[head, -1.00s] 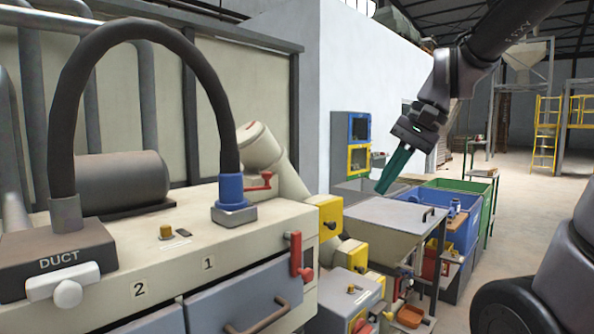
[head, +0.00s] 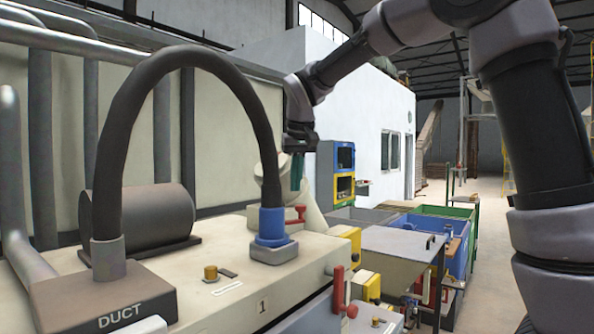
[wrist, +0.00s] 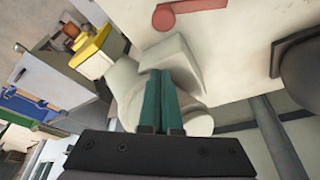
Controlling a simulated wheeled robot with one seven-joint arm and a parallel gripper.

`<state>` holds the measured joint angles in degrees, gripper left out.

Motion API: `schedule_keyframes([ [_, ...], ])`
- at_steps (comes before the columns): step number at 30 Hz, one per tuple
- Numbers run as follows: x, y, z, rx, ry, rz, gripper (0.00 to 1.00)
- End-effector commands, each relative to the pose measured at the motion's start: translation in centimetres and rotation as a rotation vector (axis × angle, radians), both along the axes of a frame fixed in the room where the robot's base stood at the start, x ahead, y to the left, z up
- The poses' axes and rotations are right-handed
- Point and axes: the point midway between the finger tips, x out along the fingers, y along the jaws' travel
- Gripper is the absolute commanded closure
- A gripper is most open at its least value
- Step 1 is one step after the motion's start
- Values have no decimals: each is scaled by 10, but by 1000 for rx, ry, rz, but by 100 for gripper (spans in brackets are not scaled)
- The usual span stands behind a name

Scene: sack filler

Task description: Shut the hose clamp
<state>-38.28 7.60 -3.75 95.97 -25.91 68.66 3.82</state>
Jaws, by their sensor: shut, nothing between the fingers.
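A thick black hose (head: 190,62) arches from the DUCT box (head: 95,300) to a blue collar (head: 271,224) on a grey base on the cream machine top. A white lever (head: 145,326) on the DUCT box front is cut off by the lower edge. I cannot tell for certain which part is the hose clamp. My gripper (head: 296,186) is shut and empty, its teal fingers pointing down behind and right of the hose, above the pale angled pipe. The wrist view shows the closed fingers (wrist: 160,75) in front of the pale pipe (wrist: 186,62).
A red handle (head: 295,215) stands by the pale pipe; a red handle also shows in the wrist view (wrist: 185,14). Another red lever (head: 338,292) is on the machine's right side. A dark cylinder (head: 140,222) lies behind the hose. Open space lies above the machine top.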

Motion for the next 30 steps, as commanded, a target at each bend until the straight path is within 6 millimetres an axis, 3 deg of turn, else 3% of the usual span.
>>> schedule_keyframes([
  [6,14,3,-45,-3,2,-1,100],
  [9,-5,-1,-40,2,-2,3,100],
  [15,-22,-6,-40,1,-1,0,100],
  [30,-25,-7,-40,0,0,-1,100],
])
